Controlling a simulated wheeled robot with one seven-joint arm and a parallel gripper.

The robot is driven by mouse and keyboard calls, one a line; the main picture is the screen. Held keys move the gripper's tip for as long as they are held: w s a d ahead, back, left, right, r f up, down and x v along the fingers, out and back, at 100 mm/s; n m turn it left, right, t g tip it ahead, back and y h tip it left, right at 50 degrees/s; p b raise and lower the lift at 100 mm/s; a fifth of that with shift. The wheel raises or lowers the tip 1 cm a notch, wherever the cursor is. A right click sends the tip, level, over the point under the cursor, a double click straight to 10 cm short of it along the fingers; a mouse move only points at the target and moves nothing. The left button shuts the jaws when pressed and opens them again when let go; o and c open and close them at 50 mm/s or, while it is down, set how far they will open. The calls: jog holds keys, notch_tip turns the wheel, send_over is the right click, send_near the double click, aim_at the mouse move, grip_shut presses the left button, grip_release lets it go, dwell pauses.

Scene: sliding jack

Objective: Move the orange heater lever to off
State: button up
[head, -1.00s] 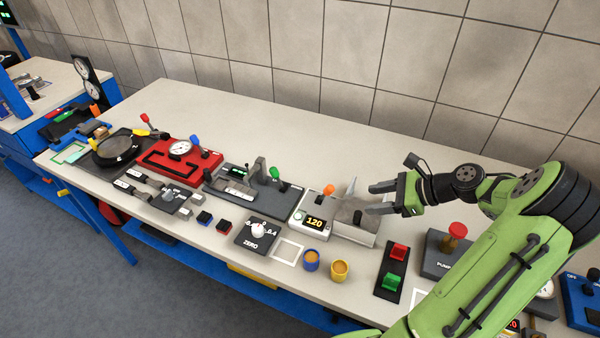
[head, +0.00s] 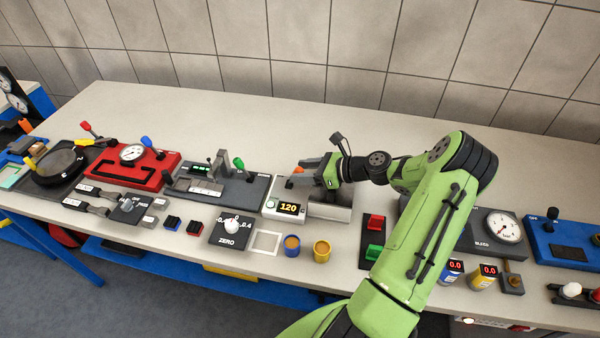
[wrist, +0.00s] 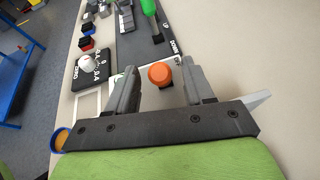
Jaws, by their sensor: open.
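The orange heater lever (head: 298,170) stands on the white heater unit with a lit display reading 120 (head: 289,207). In the wrist view the round orange lever knob (wrist: 160,74) sits between the two grey fingers of my gripper (wrist: 157,84). The fingers are apart, with visible gaps on both sides of the knob, so my gripper is open around it and not clamped. In the head view my gripper (head: 307,176) is at the lever from the right, and its fingers partly hide the lever's lower part.
A grey tray-like block (head: 330,211) adjoins the heater unit under my gripper. To the left is a dark slide unit with a green lever (head: 239,163). In front are a ZERO dial (head: 231,227) and two small cups (head: 322,250). The bench behind is clear.

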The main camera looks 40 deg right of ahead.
jog(key=shift+w+a+f, duration=0.25)
jog(key=shift+w+a, duration=0.15)
jog(key=shift+w, duration=0.15)
grip_shut()
jog(key=shift+r, duration=0.1)
jog(key=p, duration=0.1)
jog(key=r+g+p, duration=0.1)
jog(key=p, duration=0.1)
jog(key=shift+w+a+h, duration=0.25)
jog(key=shift+h, duration=0.15)
jog(key=g+p, duration=0.1)
jog(key=p, duration=0.1)
jog(key=w+a+h+p, duration=0.1)
jog(key=p, duration=0.1)
jog(key=shift+r+g+p, duration=0.25)
jog(key=shift+g+p, duration=0.15)
jog(key=w+g+h+p, duration=0.1)
jog(key=w+a+g+h+p, duration=0.1)
jog(key=p, duration=0.1)
jog(key=shift+a+f+n+g+h, duration=0.2)
jog(key=shift+a+n+g+h, duration=0.05)
jog(key=shift+n+g+h, duration=0.05)
jog(key=shift+w+a+f+g+h+p, duration=0.25)
jog(key=shift+w+g+h+p, duration=0.05)
jog(key=shift+g+h, duration=0.25)
jog(key=shift+w+a+f+g+h+p, duration=0.2)
jog(key=shift+w+a+g+h+p, duration=0.1)
jog(key=shift+g+h, duration=0.2)
